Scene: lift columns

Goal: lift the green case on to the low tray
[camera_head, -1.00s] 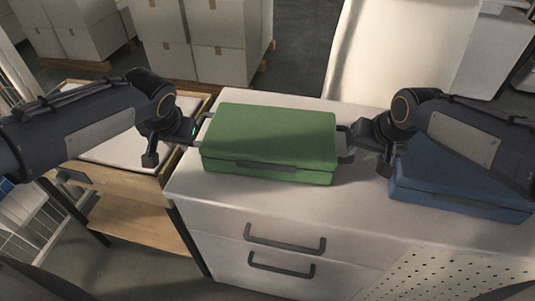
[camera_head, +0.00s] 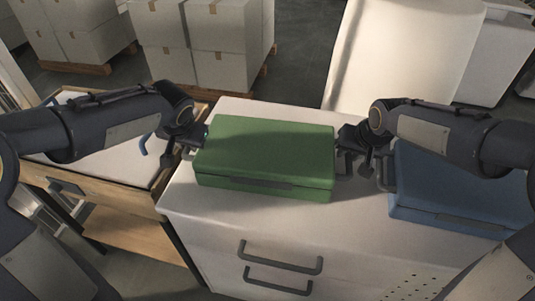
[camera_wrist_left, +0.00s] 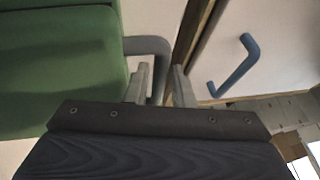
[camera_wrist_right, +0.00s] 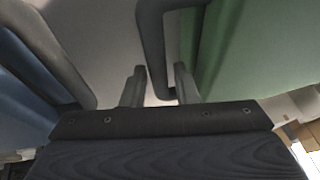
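The green case (camera_head: 265,150) lies flat on the white drawer cabinet (camera_head: 190,195), with a dark grey handle at each end. My left gripper (camera_head: 195,140) is at its left end. In the left wrist view its fingers (camera_wrist_left: 160,85) stand open, with the case's handle (camera_wrist_left: 150,47) between them. My right gripper (camera_head: 345,145) is at the right end. In the right wrist view its fingers (camera_wrist_right: 159,88) are open on either side of the other handle (camera_wrist_right: 151,45). The low tray (camera_head: 125,168), wood-rimmed with a pale floor, is left of the cabinet and partly hidden by my left arm.
A blue case (camera_head: 450,205) lies on the cabinet close right of my right gripper. A blue bent handle (camera_head: 145,144) shows at the tray and in the left wrist view (camera_wrist_left: 235,65). Stacked boxes (camera_head: 215,50) stand behind. The cabinet front has dark drawer handles (camera_head: 280,262).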

